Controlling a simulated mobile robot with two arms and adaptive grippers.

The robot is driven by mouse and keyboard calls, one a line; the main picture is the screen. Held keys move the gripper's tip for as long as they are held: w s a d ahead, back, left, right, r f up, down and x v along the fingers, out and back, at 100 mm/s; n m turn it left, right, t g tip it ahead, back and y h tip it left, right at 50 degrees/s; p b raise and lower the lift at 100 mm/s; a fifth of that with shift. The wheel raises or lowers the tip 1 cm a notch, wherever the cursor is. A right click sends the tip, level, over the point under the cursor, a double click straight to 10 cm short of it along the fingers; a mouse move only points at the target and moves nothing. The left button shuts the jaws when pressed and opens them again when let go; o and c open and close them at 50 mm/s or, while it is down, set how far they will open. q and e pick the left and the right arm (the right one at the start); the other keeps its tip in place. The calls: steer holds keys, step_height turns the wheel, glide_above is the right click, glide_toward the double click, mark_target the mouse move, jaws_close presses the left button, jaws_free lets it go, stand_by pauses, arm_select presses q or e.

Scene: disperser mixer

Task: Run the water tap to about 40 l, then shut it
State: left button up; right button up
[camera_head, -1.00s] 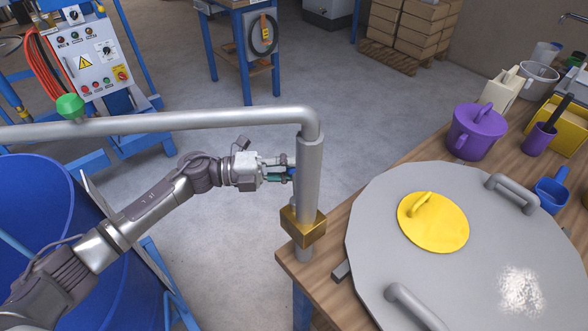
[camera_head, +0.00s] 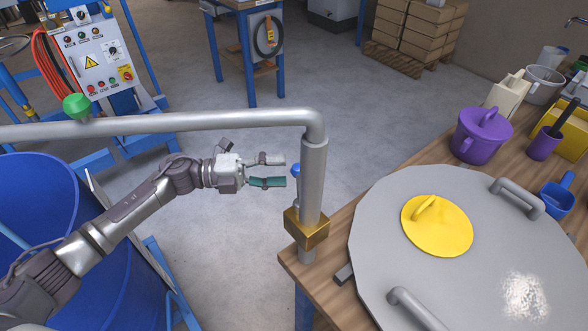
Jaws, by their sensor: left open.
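The water tap is a grey pipe (camera_head: 313,190) that rises from the table's edge and bends left over the blue vat (camera_head: 40,200). A brass valve block (camera_head: 307,227) sits low on the pipe. A small lever with a blue knob (camera_head: 296,170) stands up beside the pipe, roughly upright. My left gripper (camera_head: 283,171) is open and empty just left of the blue knob, apart from it. No water stream and no volume reading can be made out. My right gripper is not in view.
A large grey lid (camera_head: 380,240) with a yellow cover (camera_head: 437,226) lies on the wooden table. Purple containers (camera_head: 480,135) and a blue scoop (camera_head: 556,195) are at the right. A control panel (camera_head: 97,62) stands at the back left.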

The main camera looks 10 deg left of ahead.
arm_select(q)
steer(key=s+a, duration=0.1)
steer(key=a, duration=0.6)
steer(key=shift+s, duration=0.15)
stand_by(7.2)
